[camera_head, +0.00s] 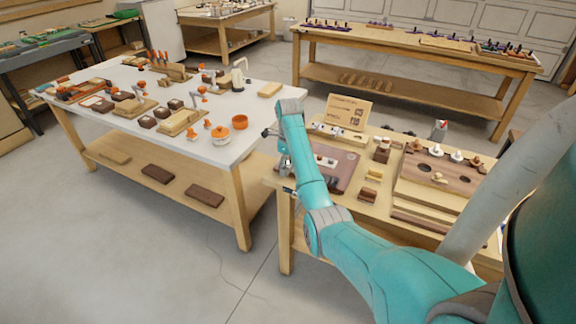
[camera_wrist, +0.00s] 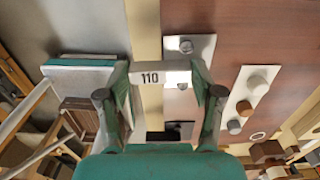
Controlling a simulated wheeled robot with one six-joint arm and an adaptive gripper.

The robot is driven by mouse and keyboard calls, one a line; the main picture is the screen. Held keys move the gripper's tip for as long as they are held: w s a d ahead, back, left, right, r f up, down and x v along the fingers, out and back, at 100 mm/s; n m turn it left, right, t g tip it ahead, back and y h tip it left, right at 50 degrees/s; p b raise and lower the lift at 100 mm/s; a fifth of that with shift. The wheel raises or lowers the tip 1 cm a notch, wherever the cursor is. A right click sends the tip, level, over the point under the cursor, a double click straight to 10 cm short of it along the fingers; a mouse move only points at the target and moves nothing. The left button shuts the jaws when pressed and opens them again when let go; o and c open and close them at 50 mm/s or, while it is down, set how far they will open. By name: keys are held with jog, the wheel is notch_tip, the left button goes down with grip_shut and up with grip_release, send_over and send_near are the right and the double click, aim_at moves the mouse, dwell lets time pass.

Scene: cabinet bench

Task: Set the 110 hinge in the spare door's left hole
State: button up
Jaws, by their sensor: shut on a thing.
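My gripper (camera_wrist: 163,90) is shut on the 110 hinge (camera_wrist: 151,77), a pale block with "110" on its face. A pale plate (camera_wrist: 202,50) with screw heads lies just beyond it; I cannot tell whether it is part of the hinge or touches it. In the head view my gripper (camera_head: 284,163) is at the left edge of the right bench, beside a reddish-brown panel (camera_head: 343,178), and the hinge is hidden. A brown board (camera_head: 467,183) with round dark holes, likely the spare door, lies at the right of that bench, away from my gripper.
A plate of small round knobs (camera_wrist: 252,98) lies on the brown panel right of my gripper. A printed sign (camera_head: 347,111) and small wooden blocks (camera_head: 382,150) stand on the right bench. Several pale knobs line the holed board's back edge. A white table (camera_head: 180,140) stands left.

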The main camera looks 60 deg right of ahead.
jog(key=shift+f, duration=0.15)
jog(key=o, duration=0.9)
jog(key=shift+o, duration=0.6)
